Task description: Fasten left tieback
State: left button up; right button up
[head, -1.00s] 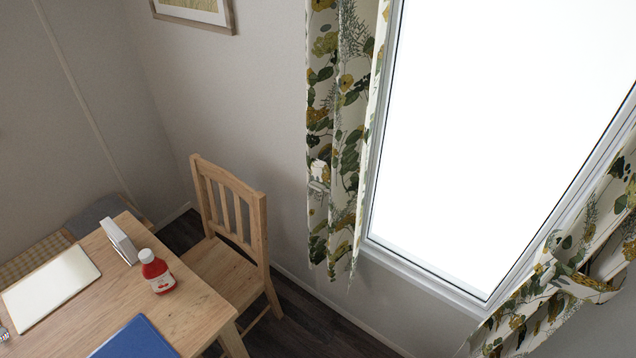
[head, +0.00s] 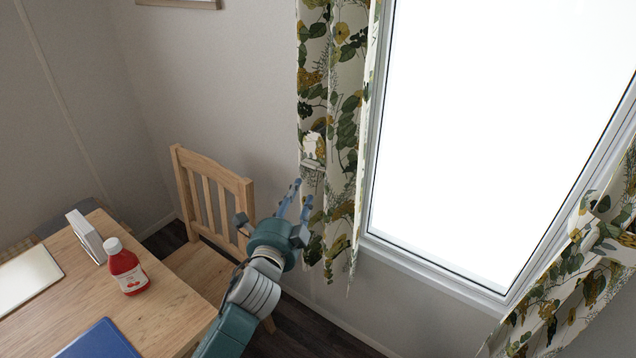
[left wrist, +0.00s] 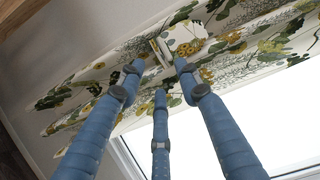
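The left curtain (head: 340,100), white with green and yellow leaves, hangs loose beside the window. The left tieback (head: 313,148) is a small band in the same print at the curtain's left edge, with a pale bar at its lower end. In the left wrist view the tieback (left wrist: 187,36) and its pale bar lie just beyond the fingertips, against the curtain (left wrist: 110,75). My left gripper (head: 290,203) is open, its blue fingers spread and pointing up at the curtain just below the tieback. It holds nothing; contact with the cloth cannot be told. My right gripper is not in view.
The right curtain (head: 560,300) is drawn aside by a band at the right. A wooden chair (head: 212,200) stands behind my left arm. The table (head: 165,305) holds a red bottle (head: 125,268), a white holder and a blue folder. The bright window (head: 490,130) is unobstructed.

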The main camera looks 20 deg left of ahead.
aim_at(311, 157)
pick_arm(q)
jog(key=w+p, duration=0.1)
jog(key=w, duration=0.9)
jog(key=shift+w+a+p, duration=0.25)
jog(key=shift+w+p, duration=0.05)
jog(key=shift+w, duration=0.1)
jog(key=shift+r, duration=0.1)
jog(key=shift+c, duration=0.3)
grip_shut()
